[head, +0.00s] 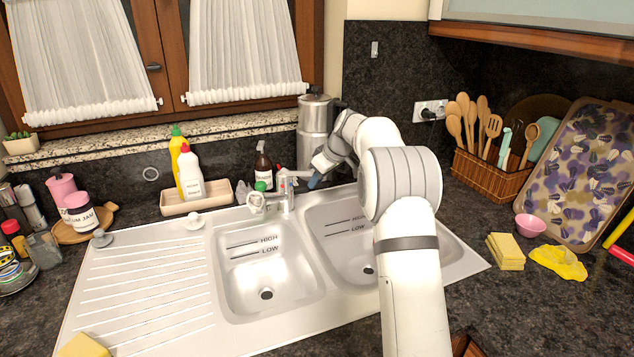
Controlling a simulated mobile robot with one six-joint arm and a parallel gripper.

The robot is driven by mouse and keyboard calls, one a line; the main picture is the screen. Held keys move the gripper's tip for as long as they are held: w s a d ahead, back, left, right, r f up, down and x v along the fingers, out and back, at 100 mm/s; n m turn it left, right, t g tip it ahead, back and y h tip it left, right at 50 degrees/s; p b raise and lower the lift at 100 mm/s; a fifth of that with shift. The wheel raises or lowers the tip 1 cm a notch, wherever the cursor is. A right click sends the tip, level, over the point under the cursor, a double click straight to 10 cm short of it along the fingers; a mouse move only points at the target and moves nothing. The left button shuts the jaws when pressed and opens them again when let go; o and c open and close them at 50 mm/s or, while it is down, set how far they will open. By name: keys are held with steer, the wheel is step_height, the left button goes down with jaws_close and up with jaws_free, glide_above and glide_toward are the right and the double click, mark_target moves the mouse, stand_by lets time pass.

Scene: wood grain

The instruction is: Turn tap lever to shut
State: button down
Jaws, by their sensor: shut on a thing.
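The white tap (287,199) stands at the back edge of the steel sink, between the two bowls. Its lever (295,173) sticks out to the right from the top of the tap. My gripper (313,180) comes in from the right, with its bluish fingertips at the lever's right end. It is shut on the lever. The fingers are small here and partly hidden by my own wrist. I see no clear water stream below the tap.
The steel sink (150,290) has a left bowl (267,270) and a right bowl, partly hidden by my arm. A steel canister (315,118) stands close behind the gripper. Bottles, including a brown spray bottle (263,168), stand behind and left of the tap.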

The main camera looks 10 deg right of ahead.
steer(key=shift+f, duration=0.15)
steer(key=c, duration=1.3)
jaws_free()
steer(key=shift+b+v, duration=0.35)
steer(key=shift+v, duration=3.6)
steer(key=s+a+r+m+g+h, duration=0.1)
steer(key=s+a+m, duration=0.1)
steer(key=s, duration=0.9)
steer(key=s+a+m+h, duration=0.1)
steer(key=s+m, duration=0.2)
steer(key=s, duration=0.8)
steer(key=s+f+m, duration=0.1)
steer(key=s+f, duration=0.2)
steer(key=s, duration=0.4)
steer(key=s+f+m+h, duration=0.1)
steer(key=s+f, duration=0.2)
steer(key=s, duration=0.5)
steer(key=s+f+m+h, duration=0.1)
steer(key=s+f, duration=0.2)
steer(key=s, duration=0.5)
steer(key=shift+s+a+m+g, duration=0.1)
steer(key=shift+m+g, duration=0.2)
steer(key=shift+g, duration=0.1)
